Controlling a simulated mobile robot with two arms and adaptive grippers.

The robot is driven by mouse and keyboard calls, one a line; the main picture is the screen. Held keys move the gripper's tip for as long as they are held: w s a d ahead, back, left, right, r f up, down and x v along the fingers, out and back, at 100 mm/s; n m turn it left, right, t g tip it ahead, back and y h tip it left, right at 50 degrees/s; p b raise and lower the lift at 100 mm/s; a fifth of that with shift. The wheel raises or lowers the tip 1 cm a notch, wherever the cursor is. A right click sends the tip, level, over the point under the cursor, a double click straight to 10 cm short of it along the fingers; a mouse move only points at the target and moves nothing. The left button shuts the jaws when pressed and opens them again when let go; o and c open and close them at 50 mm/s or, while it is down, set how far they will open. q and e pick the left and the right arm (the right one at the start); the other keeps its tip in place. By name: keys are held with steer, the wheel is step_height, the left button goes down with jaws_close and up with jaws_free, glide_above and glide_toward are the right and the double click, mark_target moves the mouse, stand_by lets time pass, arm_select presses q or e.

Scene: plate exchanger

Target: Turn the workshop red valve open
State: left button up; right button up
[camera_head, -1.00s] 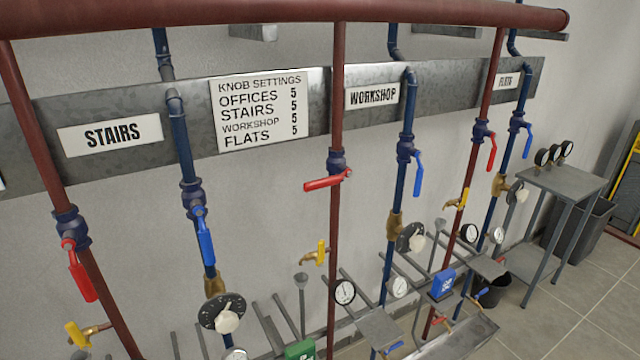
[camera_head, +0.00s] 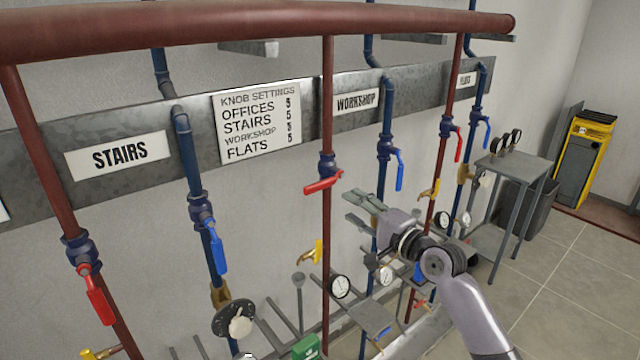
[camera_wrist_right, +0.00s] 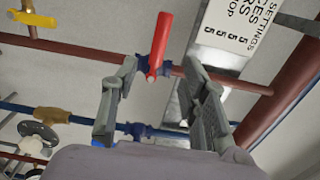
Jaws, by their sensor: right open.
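The workshop red valve handle (camera_head: 323,185) is on the red vertical pipe (camera_head: 327,120) left of the WORKSHOP sign (camera_head: 356,102). The handle lies nearly level, across the pipe, pointing left from its blue valve body (camera_head: 327,165). My right gripper (camera_head: 360,205) is open and empty, to the right of the handle in the head view. In the right wrist view the red handle (camera_wrist_right: 160,45) shows between and beyond the two spread fingers (camera_wrist_right: 160,100); I see no contact. My left gripper is not in view.
A thick red pipe (camera_head: 250,28) runs along the top. The blue workshop pipe with a blue handle (camera_head: 399,170) is close to my right arm. A yellow tap (camera_head: 314,252) and gauges (camera_head: 340,286) are below. Open floor lies at the right.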

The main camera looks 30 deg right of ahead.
mark_target(320, 188)
steer(key=w, duration=0.4)
steer(key=w+a+p, duration=0.1)
steer(key=w, duration=0.3)
steer(key=w+p, duration=0.1)
steer(key=w, duration=0.3)
steer(key=shift+a+r, duration=0.1)
steer(key=shift+a, duration=0.05)
steer(key=shift+w+a+p, duration=0.1)
steer(key=shift+w+p, duration=0.2)
steer(key=shift+w, duration=0.4)
jaws_close()
